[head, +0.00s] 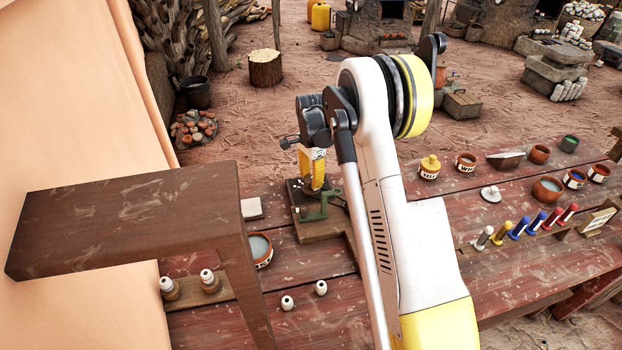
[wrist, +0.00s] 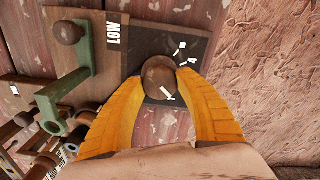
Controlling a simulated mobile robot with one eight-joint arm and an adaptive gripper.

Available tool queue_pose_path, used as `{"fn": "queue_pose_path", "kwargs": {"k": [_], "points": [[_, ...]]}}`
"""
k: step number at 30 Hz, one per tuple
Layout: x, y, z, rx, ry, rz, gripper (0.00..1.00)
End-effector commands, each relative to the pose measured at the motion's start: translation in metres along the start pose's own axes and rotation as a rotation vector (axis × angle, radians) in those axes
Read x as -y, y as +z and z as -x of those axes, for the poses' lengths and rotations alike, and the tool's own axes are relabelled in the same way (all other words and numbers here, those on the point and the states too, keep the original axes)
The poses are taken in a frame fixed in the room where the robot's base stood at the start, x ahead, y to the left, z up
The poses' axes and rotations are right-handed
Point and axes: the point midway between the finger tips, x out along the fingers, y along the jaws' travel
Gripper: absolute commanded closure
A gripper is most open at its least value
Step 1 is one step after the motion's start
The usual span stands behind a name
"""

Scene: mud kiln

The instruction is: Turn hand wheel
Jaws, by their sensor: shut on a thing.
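My gripper (wrist: 166,80) points down at the device on the red plank table, its yellow fingers closed around a round brown knob (wrist: 158,72). The knob stands over a dark plate (wrist: 185,45) with small white marks. Beside it, to the left in the wrist view, is a green crank-like part (wrist: 70,85) with another brown ball at its end. A wooden base (wrist: 100,90) carries the word LOW. In the head view my gripper (head: 314,185) is upright over the device, and the green part (head: 318,208) shows below it. I cannot tell which part is the hand wheel.
A brown wooden stand (head: 130,220) rises at the left, near the device. A bowl (head: 260,250) and small white-topped bottles (head: 209,281) are at its foot. Pots (head: 466,162) and several coloured tubes (head: 520,228) stand to the right, beyond my arm.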

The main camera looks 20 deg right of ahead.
Motion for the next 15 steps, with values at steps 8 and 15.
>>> {"fn": "queue_pose_path", "kwargs": {"k": [8,15], "points": [[-0.0001,0.0000,-0.0003,0.000,0.000,0.260,0.90],[-0.0002,0.0000,-0.0003,0.000,0.000,0.488,0.90]]}}
